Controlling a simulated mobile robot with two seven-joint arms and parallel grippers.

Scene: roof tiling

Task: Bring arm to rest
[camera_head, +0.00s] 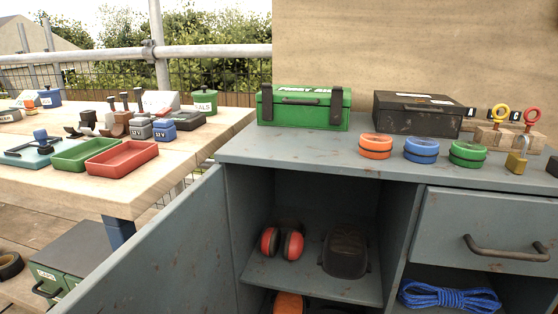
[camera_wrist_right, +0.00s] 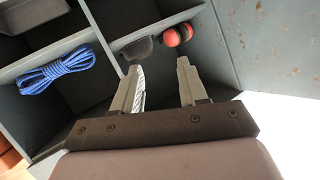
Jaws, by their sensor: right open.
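My right gripper (camera_wrist_right: 159,72) shows in the right wrist view. Its two fingers are apart, with no object visible between them. It is in front of the grey cabinet's open compartment, and red ear defenders (camera_wrist_right: 178,35) and a dark rounded item (camera_wrist_right: 138,49) lie beyond the fingertips. Neither arm shows in the head view, and my left gripper is not in view.
The cabinet door (camera_head: 165,255) stands open at the left. The cabinet top (camera_head: 300,146) carries a green box (camera_head: 303,108), a black case (camera_head: 418,115) and coloured round tins. Blue rope (camera_head: 449,296) lies below the drawer (camera_head: 485,228). A cluttered wooden table (camera_head: 120,195) stands left.

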